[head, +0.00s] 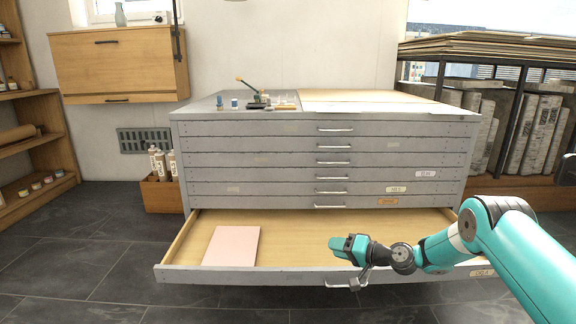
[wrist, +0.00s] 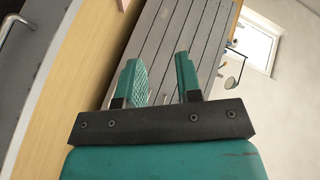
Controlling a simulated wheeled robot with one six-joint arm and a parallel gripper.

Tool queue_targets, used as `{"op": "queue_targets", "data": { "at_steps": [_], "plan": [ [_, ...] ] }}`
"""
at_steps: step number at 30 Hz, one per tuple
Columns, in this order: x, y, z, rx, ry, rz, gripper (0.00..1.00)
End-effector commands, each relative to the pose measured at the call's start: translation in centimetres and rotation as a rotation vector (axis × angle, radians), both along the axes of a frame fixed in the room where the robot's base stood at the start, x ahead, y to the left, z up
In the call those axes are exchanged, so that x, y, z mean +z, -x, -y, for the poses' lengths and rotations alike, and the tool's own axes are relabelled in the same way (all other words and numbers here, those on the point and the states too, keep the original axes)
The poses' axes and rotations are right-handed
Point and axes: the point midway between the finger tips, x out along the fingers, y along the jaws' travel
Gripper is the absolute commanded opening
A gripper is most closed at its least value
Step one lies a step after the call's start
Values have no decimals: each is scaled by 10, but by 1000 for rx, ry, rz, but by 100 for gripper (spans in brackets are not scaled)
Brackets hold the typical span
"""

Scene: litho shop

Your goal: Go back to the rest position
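My gripper (head: 340,245) is over the front of the open bottom drawer (head: 300,252) of the grey flat-file cabinet (head: 250,150), close above the drawer's handle (head: 349,284). In the wrist view my gripper (wrist: 160,75) has its two teal fingers apart with nothing between them. A pale pink sheet or stack (head: 232,246) lies in the left part of the drawer. Whether my gripper touches the drawer front cannot be told.
The cabinet's other drawers are shut. Small tools (head: 258,102) stand on its top. A box of rolls (head: 163,190) stands at its left, a wooden shelf (head: 30,150) further left, and a rack of slabs (head: 500,120) at right. Dark floor (head: 90,260) is clear at left.

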Motion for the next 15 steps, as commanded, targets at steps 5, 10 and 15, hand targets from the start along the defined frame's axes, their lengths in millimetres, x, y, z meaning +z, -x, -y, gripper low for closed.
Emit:
{"op": "queue_targets", "data": {
  "at_steps": [5,10,15],
  "plan": [
    [88,31,-37,155,190,-10,32],
    [156,90,-58,282,369,-32,32],
    [208,172,-64,396,541,-63,32]
  ]
}}
